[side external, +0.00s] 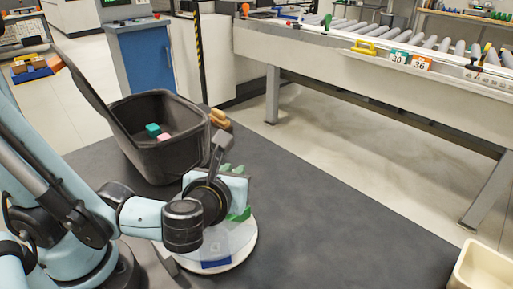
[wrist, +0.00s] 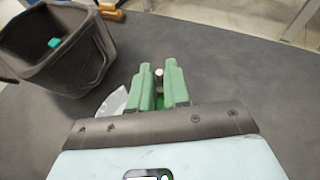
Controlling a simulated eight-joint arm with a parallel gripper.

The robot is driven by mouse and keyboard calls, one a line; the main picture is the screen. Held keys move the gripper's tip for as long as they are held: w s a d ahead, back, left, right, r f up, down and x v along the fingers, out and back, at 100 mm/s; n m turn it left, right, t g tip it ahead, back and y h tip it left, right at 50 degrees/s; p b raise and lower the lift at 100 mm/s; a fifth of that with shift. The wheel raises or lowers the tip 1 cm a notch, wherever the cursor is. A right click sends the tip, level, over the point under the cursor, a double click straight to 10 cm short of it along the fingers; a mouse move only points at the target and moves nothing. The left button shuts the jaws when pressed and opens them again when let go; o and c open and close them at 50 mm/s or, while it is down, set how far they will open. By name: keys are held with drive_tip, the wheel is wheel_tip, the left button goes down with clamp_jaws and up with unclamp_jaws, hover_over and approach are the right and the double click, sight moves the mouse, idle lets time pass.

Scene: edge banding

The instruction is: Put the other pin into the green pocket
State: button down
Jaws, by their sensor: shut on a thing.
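My gripper (wrist: 160,80) has two green fingers, shut on a small light-coloured pin (wrist: 158,72) whose rounded end shows between the fingertips in the wrist view. In the side view my wrist hides most of the fingers and the pin. A round white turntable-like disc (side external: 243,250) lies below my gripper, with a blue patch (side external: 215,264) on its near side. Its edge also shows left of the fingers in the wrist view (wrist: 112,104). A green piece (side external: 240,215) shows beside my wrist, above the disc; I cannot tell whether it is the green pocket or a finger.
A dark open bin (side external: 150,165) stands left of the disc, holding a teal block (side external: 153,129) and a pink block (side external: 164,136). A tan-brown object (side external: 220,118) lies behind the bin. A cream tray (side external: 482,270) sits at lower right.

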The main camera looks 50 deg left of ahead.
drive_tip(key=shift+f, duration=1.5)
drive_tip(key=c, duration=1)
unclamp_jaws()
drive_tip(key=shift+s, duration=0.1)
drive_tip(key=v, duration=0.2)
drive_tip(key=shift+s+d+r, duration=0.15)
drive_tip(key=shift+s+d, duration=0.1)
drive_tip(key=shift+d, duration=0.05)
drive_tip(key=shift+r, duration=3.5)
